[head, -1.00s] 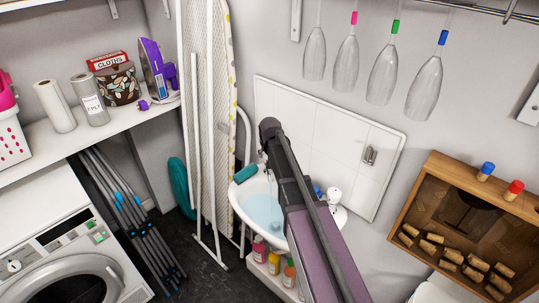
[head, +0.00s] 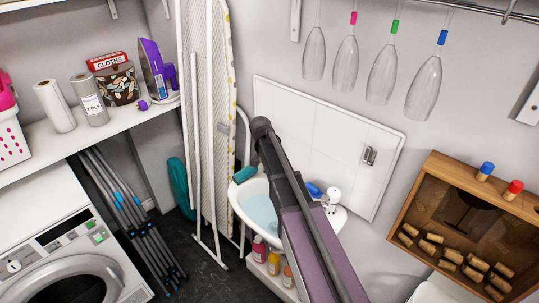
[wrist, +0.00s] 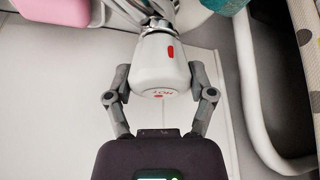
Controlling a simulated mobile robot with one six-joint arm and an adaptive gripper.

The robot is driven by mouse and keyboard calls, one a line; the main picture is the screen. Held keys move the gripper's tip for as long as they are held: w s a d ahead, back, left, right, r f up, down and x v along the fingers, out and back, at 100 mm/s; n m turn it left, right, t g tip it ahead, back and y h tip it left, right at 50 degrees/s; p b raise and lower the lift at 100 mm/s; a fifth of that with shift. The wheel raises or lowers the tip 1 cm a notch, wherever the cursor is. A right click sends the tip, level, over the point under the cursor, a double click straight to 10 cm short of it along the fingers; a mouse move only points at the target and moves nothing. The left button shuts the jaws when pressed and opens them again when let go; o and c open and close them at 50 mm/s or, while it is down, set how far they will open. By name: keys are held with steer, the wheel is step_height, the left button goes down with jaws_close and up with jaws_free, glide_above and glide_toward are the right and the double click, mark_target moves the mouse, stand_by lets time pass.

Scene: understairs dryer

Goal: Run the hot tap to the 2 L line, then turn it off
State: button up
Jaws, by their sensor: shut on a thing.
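In the wrist view my gripper (wrist: 161,103) has its two fingers on either side of the white hot tap knob (wrist: 163,66), shut on it. The knob carries a red mark and upside-down lettering that reads HOT. Silver tap metalwork (wrist: 150,15) shows beyond it. In the head view the white basin (head: 235,203) holds pale blue water (head: 260,212). My arm crosses in front of the basin's right part and hides my gripper and the hot knob there. A white knob (head: 334,194) shows right of my arm. I cannot make out the 2 L line or a stream.
A teal roll (head: 244,174) lies at the basin's back left rim, and a blue item (head: 313,189) is at its right. Bottles (head: 274,264) stand below. The ironing board (head: 215,110) is left. A wooden cork box (head: 470,225) and hanging glasses (head: 380,80) are right.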

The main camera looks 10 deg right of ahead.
steer(key=shift+a, duration=0.1)
steer(key=o, duration=0.9)
